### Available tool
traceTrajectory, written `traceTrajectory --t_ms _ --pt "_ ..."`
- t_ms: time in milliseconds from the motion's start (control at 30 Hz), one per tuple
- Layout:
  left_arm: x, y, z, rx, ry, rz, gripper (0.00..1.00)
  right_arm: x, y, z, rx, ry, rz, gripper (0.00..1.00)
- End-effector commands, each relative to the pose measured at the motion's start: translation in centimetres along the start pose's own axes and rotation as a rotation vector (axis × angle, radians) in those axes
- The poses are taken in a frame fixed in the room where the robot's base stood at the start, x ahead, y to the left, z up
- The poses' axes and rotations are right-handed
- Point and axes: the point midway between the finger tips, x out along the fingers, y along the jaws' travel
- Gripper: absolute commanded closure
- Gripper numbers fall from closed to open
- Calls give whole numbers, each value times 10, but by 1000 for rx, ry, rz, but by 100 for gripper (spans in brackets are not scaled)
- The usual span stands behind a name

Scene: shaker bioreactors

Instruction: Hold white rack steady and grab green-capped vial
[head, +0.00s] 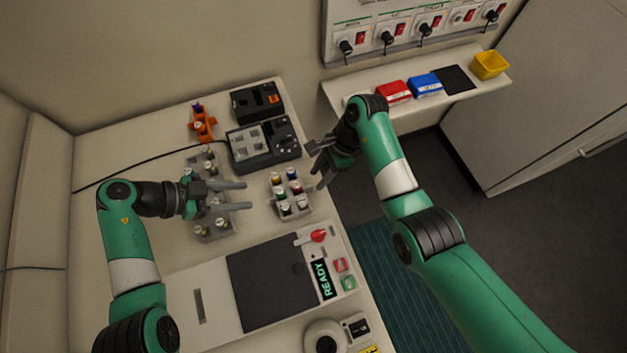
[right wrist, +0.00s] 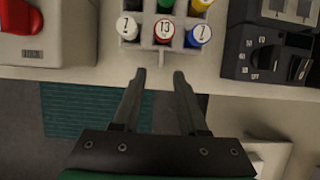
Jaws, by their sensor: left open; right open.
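The white rack (head: 292,216) stands on the bench near its right edge, holding several colour-capped vials. It also shows at the top of the right wrist view (right wrist: 147,32), partly cut off. There the green-capped vial (right wrist: 166,6) is in the second row, behind a red-ringed vial marked 13 (right wrist: 164,31).
Another grey rack (head: 207,233) with vials lies under and around my left gripper. A black block device (head: 262,145) stands behind the white rack. A panel with a READY display (head: 325,279) and a red knob (head: 318,236) is in front. An orange holder (head: 202,124) stands at the back.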

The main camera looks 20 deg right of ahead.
Motion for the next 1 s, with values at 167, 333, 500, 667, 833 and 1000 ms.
traceTrajectory --t_ms 167,333,500,667,833,1000 --pt "0 0 0 0 0 0 50 36 0 1 0 -1 4 57" --pt "0 0 0 0 0 0 50 53 0 1 -1 -1 1 57" --pt "0 0 0 0 0 0 50 56 0 0 -1 -1 -1 57" --pt "0 0 0 0 0 0 50 56 0 0 -1 -1 -1 61" --pt "0 0 0 0 0 0 50 56 0 0 -1 -1 -1 92" --pt "0 0 0 0 0 0 50 56 0 0 -1 -1 -1 100"
